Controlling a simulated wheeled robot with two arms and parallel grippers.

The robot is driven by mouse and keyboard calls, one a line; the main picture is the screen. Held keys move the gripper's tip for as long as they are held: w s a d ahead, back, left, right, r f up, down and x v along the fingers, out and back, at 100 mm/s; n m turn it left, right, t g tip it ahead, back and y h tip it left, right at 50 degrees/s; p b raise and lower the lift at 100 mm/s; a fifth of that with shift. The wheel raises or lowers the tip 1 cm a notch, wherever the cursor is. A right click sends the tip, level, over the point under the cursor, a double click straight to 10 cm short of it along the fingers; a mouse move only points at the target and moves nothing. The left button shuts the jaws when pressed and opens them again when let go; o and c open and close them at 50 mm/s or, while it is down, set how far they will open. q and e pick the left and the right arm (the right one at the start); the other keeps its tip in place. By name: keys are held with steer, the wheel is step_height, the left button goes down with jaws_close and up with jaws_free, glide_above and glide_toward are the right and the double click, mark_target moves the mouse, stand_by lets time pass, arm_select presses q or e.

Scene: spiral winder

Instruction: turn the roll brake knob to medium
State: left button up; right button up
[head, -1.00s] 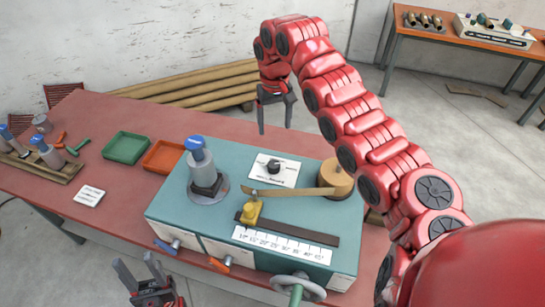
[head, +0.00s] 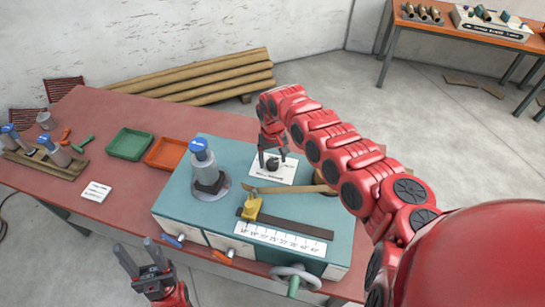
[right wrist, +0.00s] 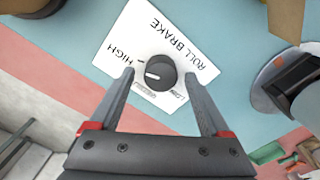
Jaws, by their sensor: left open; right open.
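The roll brake knob (right wrist: 160,73) is a round black knob on a white label plate (right wrist: 140,30) with the words ROLL BRAKE and HIGH. In the right wrist view a white mark on the knob points left, toward a short tick below HIGH. My right gripper (right wrist: 160,85) is open, with one finger on each side of the knob; I cannot tell whether they touch it. In the head view my right gripper (head: 271,158) is over the knob and hides part of it and the plate. My left gripper (head: 143,262) is open and empty in front of the table.
The teal winder box (head: 172,200) carries a blue-capped post (head: 204,165), a yellow slider (head: 252,207), a ruler scale (head: 285,241) and a wooden arm (head: 295,189) near the knob. A crank wheel (head: 296,278) sticks out in front. Green (head: 129,143) and orange trays (head: 165,153) lie left.

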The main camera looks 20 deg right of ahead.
jaws_close()
stand_by(0.4)
